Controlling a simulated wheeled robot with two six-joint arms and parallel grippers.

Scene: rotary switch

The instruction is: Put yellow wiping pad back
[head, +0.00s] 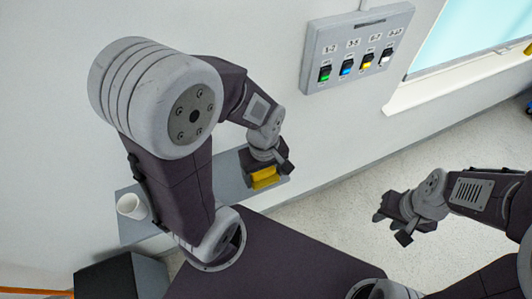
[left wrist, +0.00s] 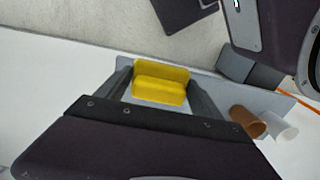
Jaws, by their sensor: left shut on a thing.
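The yellow wiping pad (head: 264,178) is a small yellow block at the grey shelf's right part in the head view. My left gripper (head: 268,166) is shut on it. In the left wrist view the pad (left wrist: 160,82) sits between the two fingers of my left gripper (left wrist: 162,92). The pad is over or on the shelf (head: 230,187); I cannot tell whether it touches it. My right gripper (head: 392,226) has its fingers spread apart, empty, over the floor at the right.
A white cup (head: 131,206) stands at the shelf's left end. In the left wrist view a brown cup (left wrist: 247,121) lies near a white one (left wrist: 280,130). A grey switch panel (head: 357,47) with several coloured switches is on the wall above. A window (head: 470,35) is at the upper right.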

